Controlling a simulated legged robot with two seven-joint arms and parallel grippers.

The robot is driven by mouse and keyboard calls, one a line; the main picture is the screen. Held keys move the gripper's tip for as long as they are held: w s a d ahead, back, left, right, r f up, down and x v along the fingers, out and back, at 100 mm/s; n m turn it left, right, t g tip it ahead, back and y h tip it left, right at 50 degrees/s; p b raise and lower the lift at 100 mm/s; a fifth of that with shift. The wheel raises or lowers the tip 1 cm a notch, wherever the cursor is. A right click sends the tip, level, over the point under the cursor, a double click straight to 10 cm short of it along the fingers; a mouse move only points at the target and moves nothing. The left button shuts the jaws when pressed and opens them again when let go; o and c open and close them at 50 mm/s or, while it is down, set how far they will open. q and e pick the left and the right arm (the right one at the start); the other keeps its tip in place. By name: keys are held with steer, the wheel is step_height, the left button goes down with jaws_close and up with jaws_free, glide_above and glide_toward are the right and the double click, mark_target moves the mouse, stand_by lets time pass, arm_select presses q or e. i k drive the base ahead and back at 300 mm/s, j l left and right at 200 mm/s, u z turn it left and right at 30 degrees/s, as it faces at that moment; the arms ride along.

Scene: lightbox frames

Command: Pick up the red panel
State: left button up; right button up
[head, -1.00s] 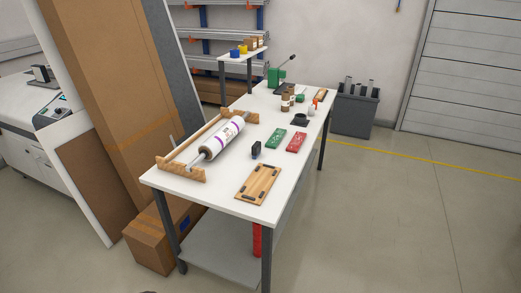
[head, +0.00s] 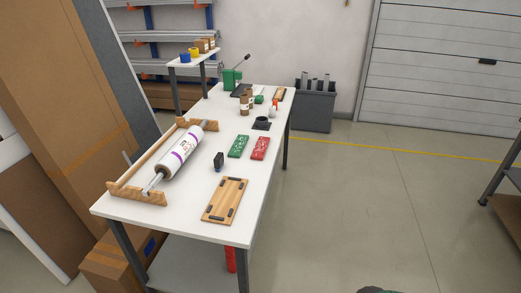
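The red panel (head: 260,148) is a small flat red rectangle with pale markings, lying on the white table (head: 196,212) near its right edge. A similar green panel (head: 238,147) lies just left of it, with a narrow gap between them. Neither of my grippers shows in the head view. A dark rounded shape at the bottom edge is too cut off to identify.
A wooden board (head: 225,201) with dark pads lies nearer on the table. A roll on a wooden stand (head: 137,194), a small black object (head: 218,161) and a black holder (head: 261,124) are also there. Open floor (head: 370,220) lies right of the table.

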mark_target(259, 151)
steer(key=u, duration=0.85)
steer(key=i+l+u, duration=0.2)
steer(key=l+u, duration=0.15)
steer(key=i+l+u, duration=0.15)
steer(key=l+u, duration=0.2)
steer(key=l, duration=0.3)
steer(key=i+l+u, duration=0.1)
steer(key=l+u, duration=0.25)
steer(key=l, duration=0.2)
steer(key=l+u, duration=0.35)
steer(key=l, duration=1.45)
steer(key=l+u, duration=0.1)
steer(key=l, duration=1.15)
steer(key=k, duration=0.05)
